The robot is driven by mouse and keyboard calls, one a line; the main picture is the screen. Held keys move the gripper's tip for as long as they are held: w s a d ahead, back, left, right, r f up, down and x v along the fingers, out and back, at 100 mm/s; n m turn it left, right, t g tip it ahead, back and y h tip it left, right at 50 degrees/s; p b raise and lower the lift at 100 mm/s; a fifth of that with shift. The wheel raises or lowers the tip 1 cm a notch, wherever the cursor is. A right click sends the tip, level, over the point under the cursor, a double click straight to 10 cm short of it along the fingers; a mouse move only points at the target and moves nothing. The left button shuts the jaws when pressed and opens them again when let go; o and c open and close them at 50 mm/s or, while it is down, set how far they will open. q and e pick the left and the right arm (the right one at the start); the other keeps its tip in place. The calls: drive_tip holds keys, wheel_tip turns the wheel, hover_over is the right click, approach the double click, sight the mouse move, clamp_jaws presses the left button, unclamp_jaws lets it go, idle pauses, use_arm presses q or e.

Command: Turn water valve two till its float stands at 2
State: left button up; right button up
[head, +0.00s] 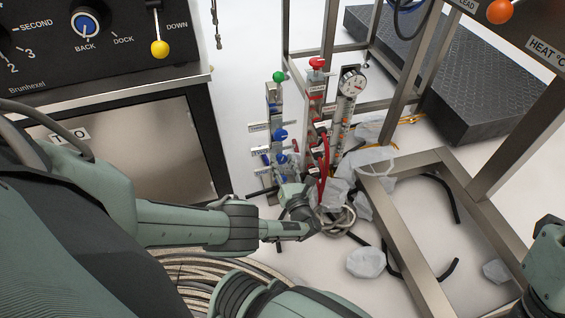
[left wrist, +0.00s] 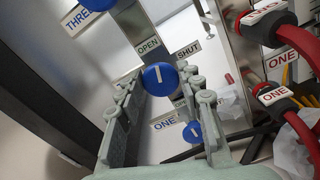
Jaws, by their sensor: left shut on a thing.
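The blue knob of water valve two (left wrist: 159,76) sits on a metal column, between the OPEN and SHUT labels in the left wrist view. It also shows in the head view (head: 281,159), partly hidden. My left gripper (left wrist: 162,90) has its fingers on either side of this knob and is shut on it. In the head view the left gripper (head: 287,172) reaches the column from below. The knob marked THREE (head: 281,134) is above and the knob marked ONE (left wrist: 193,132) below. I cannot make out any float or its reading. My right gripper is not in view.
A column with red taps and red hoses (head: 323,158) stands close to the right, beside a tube with a round dial (head: 352,82). A metal frame (head: 400,240), crumpled plastic (head: 366,262) and loose hoses lie to the right. A control cabinet (head: 150,150) stands at left.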

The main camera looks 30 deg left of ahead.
use_arm(q)
drive_tip(key=m, duration=0.7)
drive_tip(key=shift+w, duration=0.2)
drive_tip(key=m, duration=0.6)
drive_tip(key=shift+f+m, duration=0.1)
drive_tip(key=shift+m, duration=0.3)
drive_tip(key=shift+w, duration=0.1)
drive_tip(key=o, duration=0.9)
drive_tip(key=shift+o, duration=1.4)
drive_tip(key=shift+f, duration=0.1)
drive_tip(key=shift+d, duration=0.1)
